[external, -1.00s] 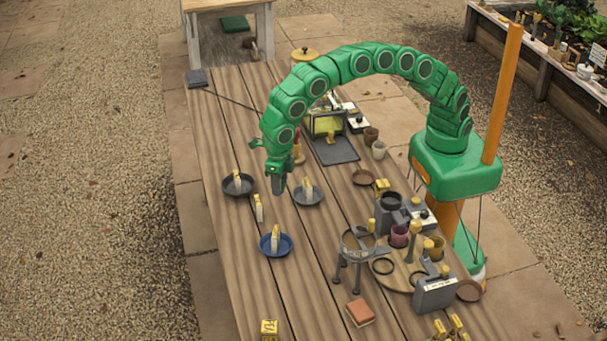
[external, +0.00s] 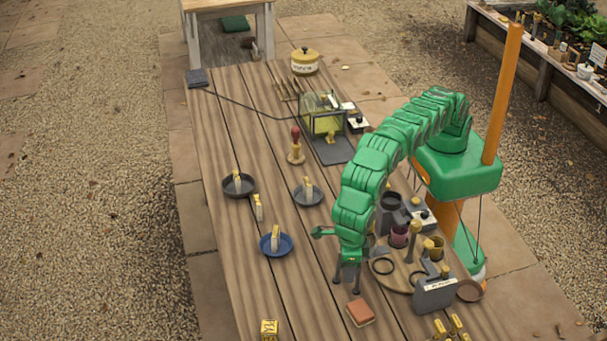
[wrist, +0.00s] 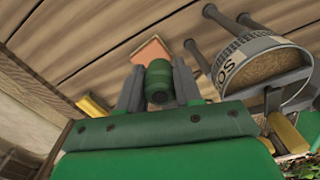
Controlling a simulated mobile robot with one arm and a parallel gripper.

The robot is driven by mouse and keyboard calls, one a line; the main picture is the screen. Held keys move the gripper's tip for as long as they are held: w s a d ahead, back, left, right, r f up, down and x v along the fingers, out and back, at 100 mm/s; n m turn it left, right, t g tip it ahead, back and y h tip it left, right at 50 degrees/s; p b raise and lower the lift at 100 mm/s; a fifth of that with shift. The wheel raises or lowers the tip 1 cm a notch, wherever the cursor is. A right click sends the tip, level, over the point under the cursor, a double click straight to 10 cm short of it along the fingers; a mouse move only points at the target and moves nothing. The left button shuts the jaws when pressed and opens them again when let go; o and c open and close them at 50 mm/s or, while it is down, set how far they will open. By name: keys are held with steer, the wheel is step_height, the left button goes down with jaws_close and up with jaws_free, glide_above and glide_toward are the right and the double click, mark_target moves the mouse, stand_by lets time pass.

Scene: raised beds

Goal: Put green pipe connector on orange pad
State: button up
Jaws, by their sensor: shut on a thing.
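The green pipe connector (wrist: 158,82) is a small green barrel-shaped piece between my grey fingers in the wrist view. My gripper (wrist: 158,88) is shut on it. In the external view my gripper (external: 346,282) points down above the table, just behind and left of the orange pad; the connector is hard to make out there. The orange pad (external: 360,312) is a small flat block lying on the planks. In the wrist view the orange pad (wrist: 150,50) shows beyond the connector, partly covered by it, with a gap between them.
A round sieve on legs (wrist: 262,60) stands close to the right of my gripper in the wrist view. A labelled grey block (external: 435,293) and cups are right of the pad. A yellow block (external: 269,329) is at front left. Blue dish (external: 276,246) lies left.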

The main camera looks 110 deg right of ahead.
mark_target(360, 310)
steer(key=s+a, duration=0.3)
steer(key=a, duration=0.1)
steer(key=shift+n, duration=0.3)
steer(key=shift+w+d+f, duration=0.1)
steer(key=shift+f, duration=5.15)
steer(key=shift+f, duration=0.1)
steer(key=o, duration=1.1)
step_height(360, 310, up, 12)
